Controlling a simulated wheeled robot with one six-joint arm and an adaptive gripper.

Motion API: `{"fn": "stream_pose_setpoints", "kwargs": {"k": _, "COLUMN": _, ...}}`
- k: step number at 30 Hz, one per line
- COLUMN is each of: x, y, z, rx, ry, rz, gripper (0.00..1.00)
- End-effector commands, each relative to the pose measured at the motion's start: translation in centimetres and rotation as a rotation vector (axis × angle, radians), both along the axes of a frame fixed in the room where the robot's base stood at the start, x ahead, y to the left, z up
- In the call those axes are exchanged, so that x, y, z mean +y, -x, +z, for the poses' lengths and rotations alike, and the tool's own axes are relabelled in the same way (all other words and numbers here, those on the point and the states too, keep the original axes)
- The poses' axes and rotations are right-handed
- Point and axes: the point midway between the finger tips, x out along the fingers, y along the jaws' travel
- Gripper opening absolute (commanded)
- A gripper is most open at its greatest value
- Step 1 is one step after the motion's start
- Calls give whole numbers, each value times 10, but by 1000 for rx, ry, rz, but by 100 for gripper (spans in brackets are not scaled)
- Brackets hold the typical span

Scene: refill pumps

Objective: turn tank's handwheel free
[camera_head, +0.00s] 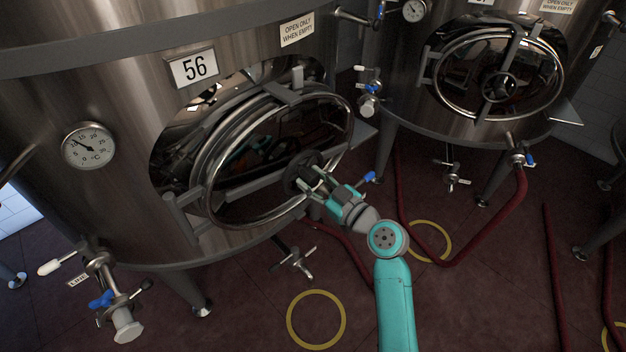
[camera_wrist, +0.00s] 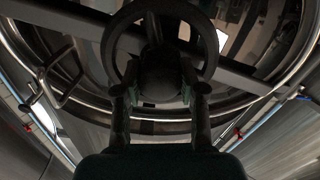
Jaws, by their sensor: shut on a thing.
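Tank 56 (camera_head: 125,105) stands at the left, a large steel vessel with an oval manway door (camera_head: 312,128) low on its front. A crossbar (camera_head: 250,190) runs over the door, and a dark handwheel (camera_head: 298,168) sits at its middle. My gripper (camera_head: 314,180) reaches the handwheel from the lower right and is shut on it. In the wrist view the handwheel's ring (camera_wrist: 122,50) stands upright before the door, with my gripper's fingers (camera_wrist: 160,95) at its lower part. The fingertips' exact contact is dark and partly hidden.
A second tank (camera_head: 405,100) with a similar door stands at the right. Red hoses (camera_head: 470,240) and yellow floor rings (camera_head: 316,320) lie on the dark red floor. A valve with a blue handle (camera_head: 105,298) juts out at lower left. A dial thermometer (camera_head: 89,146) is on tank 56.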

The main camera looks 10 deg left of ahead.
Motion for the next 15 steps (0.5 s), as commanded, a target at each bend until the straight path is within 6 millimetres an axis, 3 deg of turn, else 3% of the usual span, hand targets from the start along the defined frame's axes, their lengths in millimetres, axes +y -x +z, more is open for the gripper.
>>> {"fn": "stream_pose_setpoints", "kwargs": {"k": 15, "x": 0, "y": 0, "z": -1, "rx": -71, "ry": 57, "rz": 0, "gripper": 0}}
